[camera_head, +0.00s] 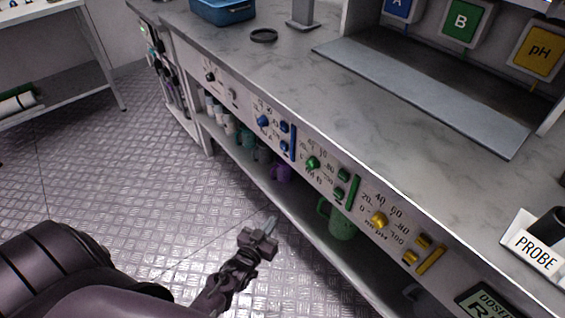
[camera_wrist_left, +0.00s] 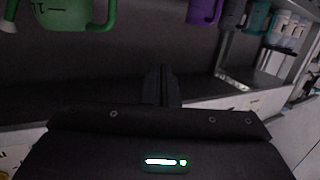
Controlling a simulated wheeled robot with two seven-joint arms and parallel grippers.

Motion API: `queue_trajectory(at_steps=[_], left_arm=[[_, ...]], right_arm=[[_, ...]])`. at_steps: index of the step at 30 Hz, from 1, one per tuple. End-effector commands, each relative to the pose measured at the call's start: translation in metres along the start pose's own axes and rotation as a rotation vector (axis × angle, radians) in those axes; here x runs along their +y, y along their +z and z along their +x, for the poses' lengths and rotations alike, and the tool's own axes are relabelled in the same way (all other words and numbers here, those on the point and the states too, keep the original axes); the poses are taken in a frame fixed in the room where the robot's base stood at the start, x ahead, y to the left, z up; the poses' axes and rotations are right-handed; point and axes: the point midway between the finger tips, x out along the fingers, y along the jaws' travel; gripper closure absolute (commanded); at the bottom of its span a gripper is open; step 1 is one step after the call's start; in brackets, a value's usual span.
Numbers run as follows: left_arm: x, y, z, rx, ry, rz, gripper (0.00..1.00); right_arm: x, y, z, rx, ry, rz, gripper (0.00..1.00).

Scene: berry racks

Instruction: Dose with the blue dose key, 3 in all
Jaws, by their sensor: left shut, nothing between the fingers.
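The blue group on the bench's front panel has a round blue knob (camera_head: 263,120), an upper blue key (camera_head: 285,127), a lower blue key (camera_head: 284,146) and an upright blue bar (camera_head: 293,142). I cannot read which of the two keys is the dose key. My left gripper (camera_head: 270,224) is shut and empty. It is in front of the bench, below the panel in the picture and apart from the keys. In the left wrist view its closed fingers (camera_wrist_left: 160,84) point towards the dark lower shelf area; no blue key shows there. My right gripper is not in view.
Green keys (camera_head: 342,175) and yellow keys (camera_head: 424,241) sit further right on the panel. Below, the shelf holds a green jug (camera_head: 342,222) and a purple one (camera_head: 281,172). A PROBE holder (camera_head: 536,250) stands on the bench top. The floor left of the bench is clear.

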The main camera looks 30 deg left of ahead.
Motion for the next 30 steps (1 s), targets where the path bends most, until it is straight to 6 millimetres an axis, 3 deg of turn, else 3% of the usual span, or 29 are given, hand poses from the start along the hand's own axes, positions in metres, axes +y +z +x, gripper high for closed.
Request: queue_trajectory(at_steps=[2,6,9,12,17,30], left_arm=[[-0.019,-0.037,0.015,0.198,-0.028,-0.001,1.00],[-0.045,-0.114,0.010,0.493,-0.063,0.017,1.00],[-0.057,-0.152,-0.002,0.645,-0.079,0.035,1.00],[-0.063,-0.177,-0.012,0.738,-0.086,0.049,1.00],[-0.066,-0.191,-0.019,0.788,-0.089,0.059,1.00],[-0.062,-0.191,-0.011,0.786,-0.089,0.058,1.00]], right_arm=[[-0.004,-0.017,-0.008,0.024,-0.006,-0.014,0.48],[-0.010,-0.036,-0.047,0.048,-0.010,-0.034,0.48],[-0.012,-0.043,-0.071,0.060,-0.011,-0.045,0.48],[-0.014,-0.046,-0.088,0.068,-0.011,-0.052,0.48],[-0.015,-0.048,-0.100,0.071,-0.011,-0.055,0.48],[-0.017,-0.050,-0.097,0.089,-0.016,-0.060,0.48]])
